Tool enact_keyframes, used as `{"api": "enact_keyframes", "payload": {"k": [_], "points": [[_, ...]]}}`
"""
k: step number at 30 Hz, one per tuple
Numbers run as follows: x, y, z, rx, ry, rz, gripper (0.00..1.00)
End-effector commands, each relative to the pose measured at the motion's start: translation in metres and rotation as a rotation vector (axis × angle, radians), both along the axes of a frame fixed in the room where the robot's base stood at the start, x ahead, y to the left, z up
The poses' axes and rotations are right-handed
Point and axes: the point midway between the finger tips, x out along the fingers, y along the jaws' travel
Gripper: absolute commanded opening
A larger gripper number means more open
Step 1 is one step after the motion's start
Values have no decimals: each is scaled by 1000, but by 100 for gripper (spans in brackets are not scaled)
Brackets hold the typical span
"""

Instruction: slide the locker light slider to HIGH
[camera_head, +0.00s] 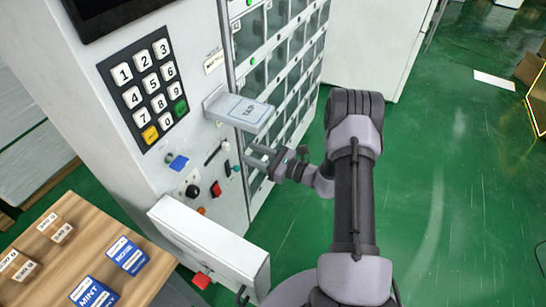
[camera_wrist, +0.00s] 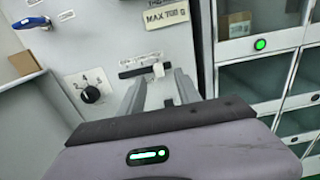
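The light slider's pale knob (camera_wrist: 158,70) sits toward the right part of a dark horizontal slot (camera_wrist: 133,73) on the white machine front in the wrist view. Small marks above the slot are too small to read. In the head view the slider (camera_head: 225,146) shows as a small pale tab at the upper right of its slot. My gripper (camera_head: 250,157) is in front of the panel, to the right of the slider. In the wrist view my gripper (camera_wrist: 161,88) is open, with the knob seen between its fingertips. I cannot tell whether either finger touches it.
A shelf-like scale plate (camera_head: 238,110) juts out above my gripper. A black dial (camera_wrist: 91,94), a red switch (camera_head: 216,189) and a blue tab (camera_head: 178,162) are nearby. Glass-door lockers (camera_head: 285,75) stand to the right. A white box (camera_head: 210,245) projects below.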

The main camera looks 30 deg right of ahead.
Motion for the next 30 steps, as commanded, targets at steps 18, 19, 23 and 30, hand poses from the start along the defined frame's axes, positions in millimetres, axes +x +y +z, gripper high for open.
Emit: {"api": "enact_keyframes", "payload": {"k": [18, 19, 23, 30], "points": [[-75, -54, 0, -1, -1, -1, 40], [-75, -54, 0, -1, -1, -1, 40], [-75, -54, 0, -1, -1, -1, 40], [-72, -12, 52, -124, -27, 193, 40]]}}
